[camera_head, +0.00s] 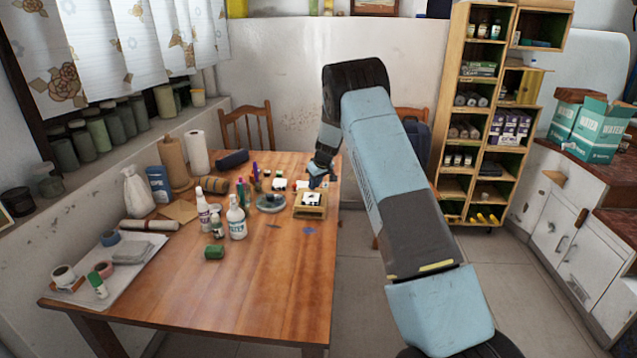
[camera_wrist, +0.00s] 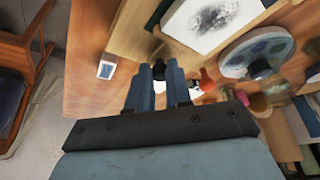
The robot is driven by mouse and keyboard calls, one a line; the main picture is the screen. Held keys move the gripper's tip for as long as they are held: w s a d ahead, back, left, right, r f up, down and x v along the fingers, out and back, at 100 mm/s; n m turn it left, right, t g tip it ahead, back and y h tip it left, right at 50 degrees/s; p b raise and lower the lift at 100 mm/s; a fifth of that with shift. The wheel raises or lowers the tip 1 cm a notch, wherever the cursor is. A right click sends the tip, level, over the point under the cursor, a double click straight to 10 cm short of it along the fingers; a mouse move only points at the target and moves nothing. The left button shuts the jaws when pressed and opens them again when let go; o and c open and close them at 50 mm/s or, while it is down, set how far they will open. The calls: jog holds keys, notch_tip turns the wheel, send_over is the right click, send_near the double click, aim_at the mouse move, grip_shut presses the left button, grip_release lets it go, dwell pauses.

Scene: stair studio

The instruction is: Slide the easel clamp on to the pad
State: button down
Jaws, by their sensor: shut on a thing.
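The small wooden easel (camera_head: 310,211) stands on the table near its right edge. The pad (camera_head: 312,199) on it is white with a dark smudged drawing; in the wrist view the pad (camera_wrist: 208,20) shows at the top, cut off by the frame. My gripper (camera_head: 317,180) is just behind and above the easel in the head view. In the wrist view my gripper (camera_wrist: 168,72) is shut on a small dark piece, seemingly the easel clamp (camera_wrist: 176,68), at the easel's wooden edge. The fingers hide most of it. I cannot tell whether it touches the pad.
A round palette dish (camera_head: 270,203) lies left of the easel. White bottles (camera_head: 236,222), tubes and jars crowd the table beyond it. The front right of the table is mostly clear. A wooden chair (camera_head: 246,130) stands behind.

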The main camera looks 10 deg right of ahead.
jog(key=shift+s+a+f, duration=0.1)
jog(key=shift+s+a, duration=0.15)
jog(key=shift+s, duration=0.1)
jog(key=c, duration=1.3)
grip_release()
jog(key=v, duration=1.3)
jog(key=shift+d+r, duration=0.2)
jog(key=shift+r, duration=0.2)
jog(key=shift+s+r, duration=0.1)
jog(key=s+a+r+m, duration=0.1)
jog(key=s+r, duration=0.9)
jog(key=s, duration=0.2)
jog(key=s+r+m, duration=0.1)
jog(key=s+r, duration=1)
jog(key=s, duration=0.2)
jog(key=s+m, duration=0.1)
jog(key=s, duration=0.9)
jog(key=s+m+t+h, duration=0.1)
jog(key=s, duration=0.9)
jog(key=s+m+h, duration=0.1)
jog(key=s, duration=1)
jog(key=shift+d+f+t, duration=0.2)
jog(key=shift+f+t, duration=0.1)
jog(key=shift+f, duration=0.05)
